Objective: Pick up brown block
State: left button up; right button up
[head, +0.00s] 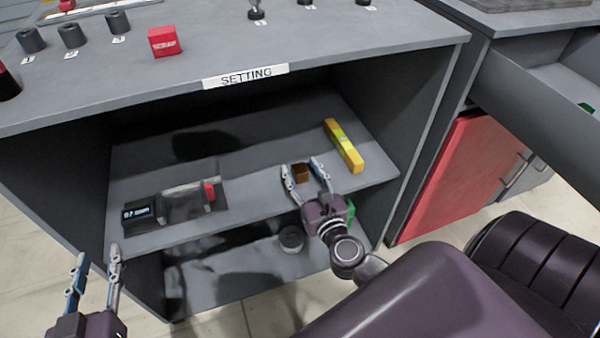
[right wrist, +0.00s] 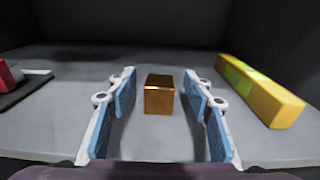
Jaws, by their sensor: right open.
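The brown block (head: 301,173) is a small shiny cube on the middle shelf of the grey cabinet, partly hidden by my right gripper in the head view. My right gripper (head: 304,171) is open at the shelf's front edge. In the right wrist view the block (right wrist: 159,94) stands centred just beyond the blue-padded fingertips of the open right gripper (right wrist: 159,88), with a gap on both sides. My left gripper (head: 96,268) is empty, its two fingers apart, low in front of the cabinet's left side.
A yellow level (head: 343,146) lies right of the block; it also shows in the right wrist view (right wrist: 262,90). A round grey part (head: 291,239) is below. The tabletop with the red SCRAP block (head: 164,41) overhangs the shelf.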

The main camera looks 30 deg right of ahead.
jog(key=shift+w+d, duration=0.15)
jog(key=shift+w, duration=0.45)
grip_shut()
